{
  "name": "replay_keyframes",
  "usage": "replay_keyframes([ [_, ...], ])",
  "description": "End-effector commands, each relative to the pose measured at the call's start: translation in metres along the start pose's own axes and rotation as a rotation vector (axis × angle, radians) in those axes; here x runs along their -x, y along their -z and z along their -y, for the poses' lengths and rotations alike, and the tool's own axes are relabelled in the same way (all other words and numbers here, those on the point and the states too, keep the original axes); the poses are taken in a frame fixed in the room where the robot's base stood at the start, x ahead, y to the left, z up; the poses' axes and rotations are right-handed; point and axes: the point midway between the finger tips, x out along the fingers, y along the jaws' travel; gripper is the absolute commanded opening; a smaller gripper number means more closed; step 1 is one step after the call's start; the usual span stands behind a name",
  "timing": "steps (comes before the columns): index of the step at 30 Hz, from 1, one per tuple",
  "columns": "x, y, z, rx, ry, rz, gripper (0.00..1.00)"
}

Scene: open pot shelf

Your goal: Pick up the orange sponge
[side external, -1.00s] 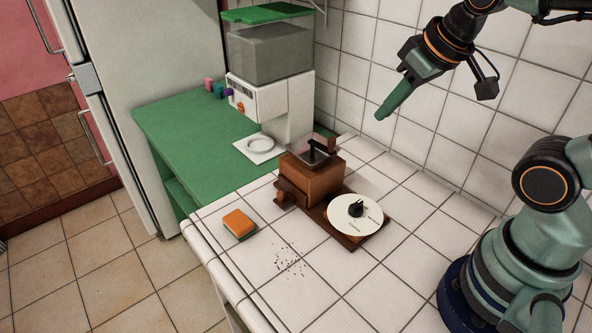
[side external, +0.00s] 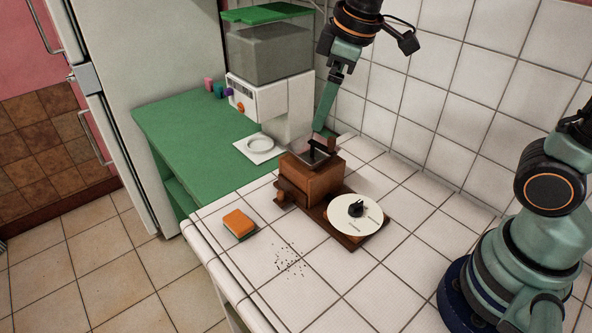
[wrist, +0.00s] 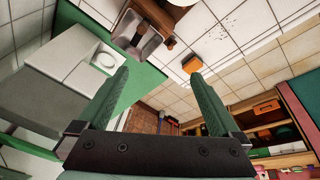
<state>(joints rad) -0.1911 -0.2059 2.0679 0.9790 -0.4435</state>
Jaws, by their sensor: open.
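The orange sponge (side external: 239,221) has a green underside and lies flat on the white tiled counter near its front left edge. In the wrist view the sponge (wrist: 192,64) is small, past the tip of the right finger. My gripper (side external: 322,128) hangs in the air behind and above the brown wooden grinder, well apart from the sponge. In the wrist view my gripper (wrist: 162,80) has its two green fingers spread wide with nothing between them.
A brown grinder (side external: 312,185) with a metal hopper and crank stands right of the sponge, with a white dial disc (side external: 354,222) beside it. Dark crumbs (side external: 290,262) lie on the counter. A white dispenser (side external: 270,100) stands on the green shelf (side external: 180,145). The front counter is mostly clear.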

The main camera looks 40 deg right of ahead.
Motion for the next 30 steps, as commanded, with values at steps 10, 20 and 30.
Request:
replay_keyframes([
  [10,-0.071,0.079,0.045,0.537,0.131,0.118,1.00],
  [20,-0.140,0.113,0.097,0.924,0.236,0.178,1.00],
  [30,-0.177,0.108,0.109,0.986,0.256,0.189,1.00],
])
